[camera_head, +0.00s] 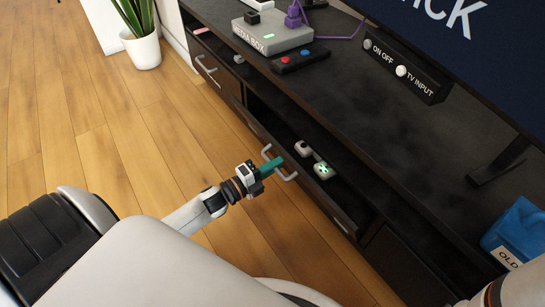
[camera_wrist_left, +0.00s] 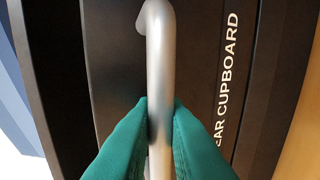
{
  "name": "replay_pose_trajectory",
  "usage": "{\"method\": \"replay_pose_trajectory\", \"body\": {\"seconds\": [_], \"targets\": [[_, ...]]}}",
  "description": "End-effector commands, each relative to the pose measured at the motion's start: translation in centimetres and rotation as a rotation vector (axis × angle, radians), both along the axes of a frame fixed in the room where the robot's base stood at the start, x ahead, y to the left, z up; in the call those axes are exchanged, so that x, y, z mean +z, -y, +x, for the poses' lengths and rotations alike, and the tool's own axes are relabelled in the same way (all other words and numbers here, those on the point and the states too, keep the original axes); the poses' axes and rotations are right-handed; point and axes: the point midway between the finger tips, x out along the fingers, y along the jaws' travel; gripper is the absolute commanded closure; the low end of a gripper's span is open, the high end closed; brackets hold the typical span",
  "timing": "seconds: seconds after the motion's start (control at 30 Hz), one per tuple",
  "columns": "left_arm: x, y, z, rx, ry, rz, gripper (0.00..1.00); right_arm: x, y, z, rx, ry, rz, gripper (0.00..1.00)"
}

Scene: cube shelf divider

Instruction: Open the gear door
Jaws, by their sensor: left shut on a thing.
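The gear door (camera_head: 325,205) is a dark front panel of the TV cabinet with a silver bar handle (camera_head: 289,177). In the left wrist view the handle (camera_wrist_left: 160,75) runs upright, beside white lettering ending in "EAR CUPBOARD" on the door (camera_wrist_left: 205,60). My left gripper (camera_head: 276,163) has teal fingers shut on the handle, one on each side of the bar. In the head view, the compartment behind the door's top edge shows from above, so the door looks at least partly open. My right gripper is out of view; only part of that arm shows at lower right.
White game controllers (camera_head: 322,170) lie inside the compartment. The cabinet top (camera_head: 400,135) holds a grey media box (camera_head: 272,35), a dark remote (camera_head: 300,60) and a TV. A blue container (camera_head: 515,232) stands at right. A potted plant (camera_head: 142,50) stands on open wooden floor at left.

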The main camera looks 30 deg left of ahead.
Motion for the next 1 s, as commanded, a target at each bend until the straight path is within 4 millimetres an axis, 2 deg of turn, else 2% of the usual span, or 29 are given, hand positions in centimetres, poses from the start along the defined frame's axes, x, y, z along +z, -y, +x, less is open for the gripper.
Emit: {"method": "replay_pose_trajectory", "body": {"seconds": [0.2,0.5,1.0], "targets": [[-2.2,-0.7,-1.7,0.007,-0.011,0.002,1.00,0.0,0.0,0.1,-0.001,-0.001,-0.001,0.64],[-5.6,-1.4,-3.2,0.006,-0.012,0.003,1.00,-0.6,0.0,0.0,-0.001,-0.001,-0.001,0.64],[-11.0,-1.6,-3.8,0.004,-0.007,0.005,1.00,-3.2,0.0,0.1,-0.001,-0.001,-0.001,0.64]]}}
